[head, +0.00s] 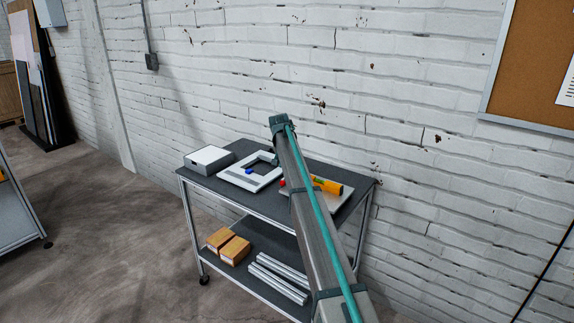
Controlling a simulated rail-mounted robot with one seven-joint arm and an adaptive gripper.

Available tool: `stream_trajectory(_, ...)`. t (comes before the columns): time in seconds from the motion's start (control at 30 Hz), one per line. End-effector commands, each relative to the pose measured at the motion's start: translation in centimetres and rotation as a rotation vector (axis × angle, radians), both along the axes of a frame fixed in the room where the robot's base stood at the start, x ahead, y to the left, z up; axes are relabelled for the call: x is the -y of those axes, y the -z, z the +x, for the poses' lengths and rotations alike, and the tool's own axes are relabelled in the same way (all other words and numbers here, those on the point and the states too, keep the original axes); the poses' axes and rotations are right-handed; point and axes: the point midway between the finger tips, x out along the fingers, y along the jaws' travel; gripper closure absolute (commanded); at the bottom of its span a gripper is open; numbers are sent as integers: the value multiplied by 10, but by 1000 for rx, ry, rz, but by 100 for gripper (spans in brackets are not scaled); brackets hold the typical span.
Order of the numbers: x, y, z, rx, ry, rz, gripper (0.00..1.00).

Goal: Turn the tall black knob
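I cannot make out a tall black knob for certain. A pale panel (238,178) with a dark square opening and a small blue part lies on the top shelf of the cart (222,190). A small dark grey piece (268,157) is at its back right corner, too small to identify. An orange-yellow cylinder (328,185) lies on a light plate to the right, with a small red part (282,182) nearby. A long grey bar with a teal stripe, possibly part of my arm, crosses in front and hides part of the shelf. My gripper is not in view.
A white-topped box (209,157) sits at the cart's left end. The lower shelf holds brown boxes (235,250) and metal bars (280,276). A white brick wall (420,130) stands close behind the cart. The floor (110,235) to the left is open.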

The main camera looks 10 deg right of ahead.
Motion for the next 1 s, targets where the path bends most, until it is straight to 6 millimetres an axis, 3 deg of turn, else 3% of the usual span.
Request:
stream_trajectory(0.4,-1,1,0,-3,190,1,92)
stream_trajectory(0.93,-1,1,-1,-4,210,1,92)
stream_trajectory(0.97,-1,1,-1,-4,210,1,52)
stream_trajectory(1.0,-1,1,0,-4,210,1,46)
